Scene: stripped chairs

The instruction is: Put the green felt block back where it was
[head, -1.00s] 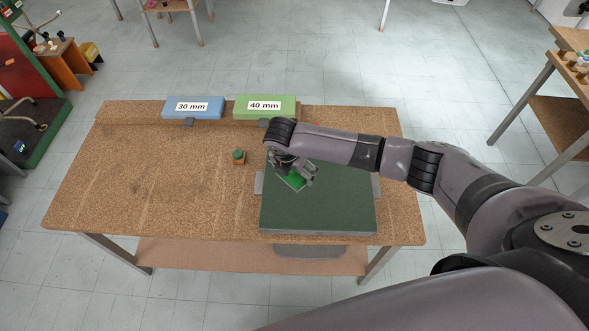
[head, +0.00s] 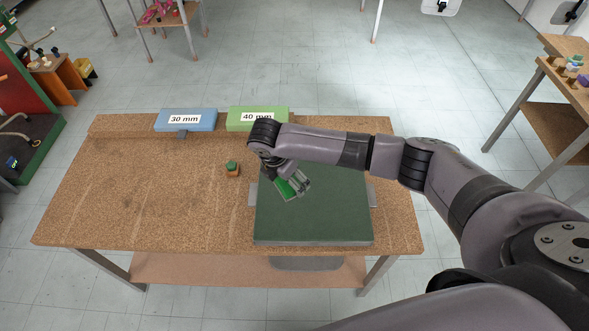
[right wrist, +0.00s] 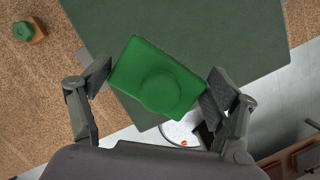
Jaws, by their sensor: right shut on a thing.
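My right gripper (head: 287,180) is shut on the green felt block (head: 285,190), over the left part of the dark green board on the table. In the right wrist view the block (right wrist: 155,78) is a bright green slab with a round raised part, clasped between both fingers (right wrist: 157,83). The gap between the block and the board is hard to judge. A 40 mm green box (head: 240,126) and a 30 mm blue box (head: 185,128) lie along the table's back edge. My left gripper is not in view.
The dark green board (head: 330,220) covers the table's right front. A small wooden piece with a green top (head: 232,169) stands left of it and also shows in the right wrist view (right wrist: 28,32). The table's left side (head: 130,190) is clear. Another table stands at far right.

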